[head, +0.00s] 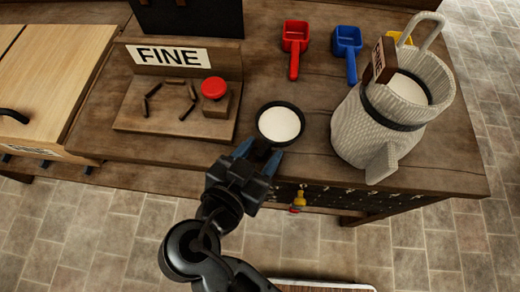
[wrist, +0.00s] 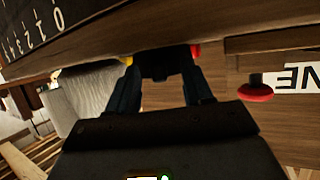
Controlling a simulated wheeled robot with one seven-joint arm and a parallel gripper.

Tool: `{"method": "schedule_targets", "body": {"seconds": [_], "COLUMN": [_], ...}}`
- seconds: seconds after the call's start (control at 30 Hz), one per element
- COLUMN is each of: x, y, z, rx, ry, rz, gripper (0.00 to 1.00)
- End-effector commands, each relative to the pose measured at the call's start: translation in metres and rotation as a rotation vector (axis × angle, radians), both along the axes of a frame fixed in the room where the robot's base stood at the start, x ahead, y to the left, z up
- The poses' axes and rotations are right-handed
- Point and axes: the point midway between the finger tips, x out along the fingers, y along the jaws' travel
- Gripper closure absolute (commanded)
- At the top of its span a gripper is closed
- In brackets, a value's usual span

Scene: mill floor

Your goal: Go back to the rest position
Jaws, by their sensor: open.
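My gripper (head: 258,156) is at the front edge of the wooden table in the head view, its two blue-tipped fingers apart. A round black-rimmed cup (head: 280,123) with a white, level filling stands upright on the table just beyond the fingertips. A dark part lies between the fingers, seemingly the cup's near side or handle; whether they touch it I cannot tell. In the wrist view my gripper (wrist: 162,62) shows both fingers apart with a dark shape between their tips. The cup's filling is hidden there.
Left of the cup is a wooden board (head: 128,119) with a FINE sign (head: 168,55) and a red knob (head: 214,88). A large pale jug (head: 353,124) stands at right. A red scoop (head: 295,38) and blue scoop (head: 347,42) lie behind. Tiled floor is open in front.

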Motion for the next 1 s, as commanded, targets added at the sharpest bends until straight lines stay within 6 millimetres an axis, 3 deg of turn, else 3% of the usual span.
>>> {"method": "schedule_targets", "body": {"seconds": [0.4,0.7,0.87,1.0], "x": [-0.050,-0.064,-0.066,-0.074], "y": [0.024,0.029,0.021,0.006], "z": [0.023,0.029,0.011,-0.023], "rx": [0.001,0.000,-0.006,0.003], "ry": [-0.003,0.002,0.074,0.205], "rz": [0.005,0.004,0.052,0.165], "gripper": [0.49,0.49,0.49,0.49]}}
